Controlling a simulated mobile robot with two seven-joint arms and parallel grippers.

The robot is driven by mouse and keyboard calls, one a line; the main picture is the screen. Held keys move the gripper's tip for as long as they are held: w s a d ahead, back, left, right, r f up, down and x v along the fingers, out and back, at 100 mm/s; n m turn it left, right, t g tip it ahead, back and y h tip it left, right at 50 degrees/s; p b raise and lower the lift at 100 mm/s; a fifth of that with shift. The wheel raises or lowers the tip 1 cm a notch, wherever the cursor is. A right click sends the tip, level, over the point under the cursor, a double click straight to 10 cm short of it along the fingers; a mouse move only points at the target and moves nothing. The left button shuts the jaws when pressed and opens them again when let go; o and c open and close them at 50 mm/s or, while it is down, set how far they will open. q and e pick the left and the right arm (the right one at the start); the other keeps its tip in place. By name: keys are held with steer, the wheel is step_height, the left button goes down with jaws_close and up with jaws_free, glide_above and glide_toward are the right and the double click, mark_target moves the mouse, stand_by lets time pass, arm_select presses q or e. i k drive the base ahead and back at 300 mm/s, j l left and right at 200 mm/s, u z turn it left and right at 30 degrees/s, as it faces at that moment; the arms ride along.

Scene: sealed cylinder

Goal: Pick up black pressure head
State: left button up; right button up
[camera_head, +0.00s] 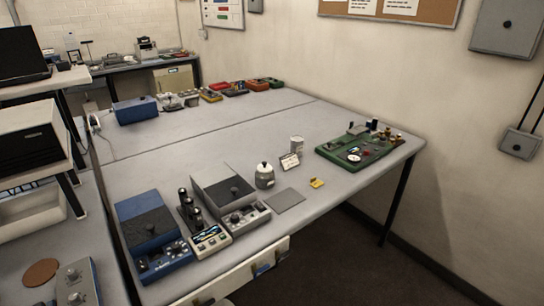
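No part is clearly recognizable as the black pressure head at this size. Several small black cylindrical parts (190,205) stand upright in a row on the grey table (300,225), between a blue device (150,240) and a grey device (230,197). Neither of my grippers is in view.
A green board with parts (358,147) lies at the table's right end. A flat grey plate (287,200) and a small yellow piece (317,183) lie near the front edge. A blue box (135,111) stands at the back left.

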mark_target(374, 128)
steer(key=i+l+u, duration=0.1)
steer(key=i+l, duration=0.45)
steer(key=l, duration=0.2)
steer(key=i+l+u, duration=0.15)
steer(key=l, duration=0.25)
steer(key=i+l+z, duration=0.3)
steer(key=i+l, duration=0.2)
steer(key=l, duration=0.2)
